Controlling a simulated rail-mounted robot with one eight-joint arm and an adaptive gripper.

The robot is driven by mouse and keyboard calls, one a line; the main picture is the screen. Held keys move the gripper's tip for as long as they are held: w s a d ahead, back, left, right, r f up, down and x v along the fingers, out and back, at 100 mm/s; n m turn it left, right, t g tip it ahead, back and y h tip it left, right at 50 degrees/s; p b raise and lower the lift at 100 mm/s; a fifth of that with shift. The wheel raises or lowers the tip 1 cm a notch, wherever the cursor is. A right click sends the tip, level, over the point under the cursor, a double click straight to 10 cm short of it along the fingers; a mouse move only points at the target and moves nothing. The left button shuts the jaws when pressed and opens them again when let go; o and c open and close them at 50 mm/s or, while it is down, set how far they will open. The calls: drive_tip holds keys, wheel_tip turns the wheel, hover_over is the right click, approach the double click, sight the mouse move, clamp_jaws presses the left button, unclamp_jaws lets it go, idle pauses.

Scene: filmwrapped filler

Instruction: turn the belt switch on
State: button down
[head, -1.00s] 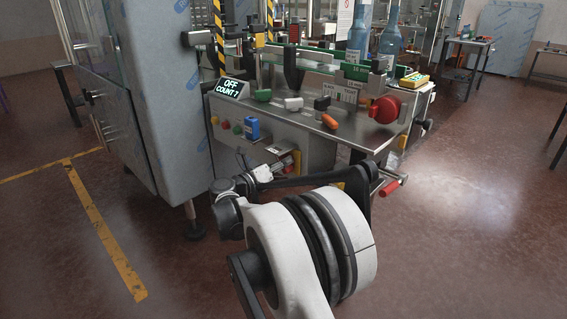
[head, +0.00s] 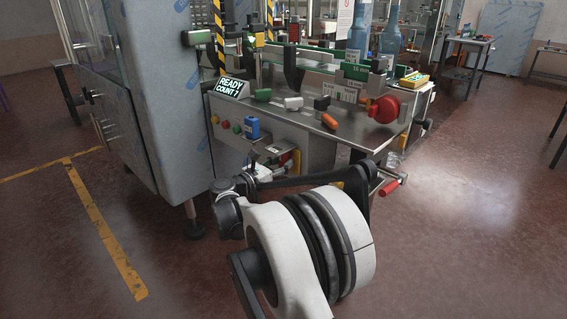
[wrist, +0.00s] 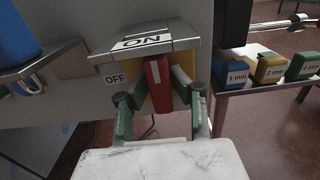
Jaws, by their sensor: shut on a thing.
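The belt switch has a red handle (wrist: 157,84) on a yellow backing, under a small metal hood (wrist: 145,42) marked ON on top. An OFF label (wrist: 115,78) sits on the panel to the left. My gripper (wrist: 158,98) is shut on the red handle, one finger on each side, in the wrist view. In the head view my gripper (head: 258,172) is at the lower front of the machine beside the switch's yellow part (head: 296,162), and my arm hides some of it. The display (head: 229,88) reads READY with a count line.
A blue block (head: 252,128) and several coloured buttons are on the front panel. Coloured blocks and an orange-handled item (head: 329,121) lie on the machine top. A large red knob (head: 384,109) is at its right end.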

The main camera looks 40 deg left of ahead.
idle(0.4)
drive_tip(key=c, duration=1.6)
unclamp_jaws()
drive_tip(key=shift+o, duration=0.2)
drive_tip(key=shift+s, duration=0.1)
drive_tip(key=s+a, duration=0.1)
drive_tip(key=s, duration=1)
drive_tip(key=shift+s, duration=0.4)
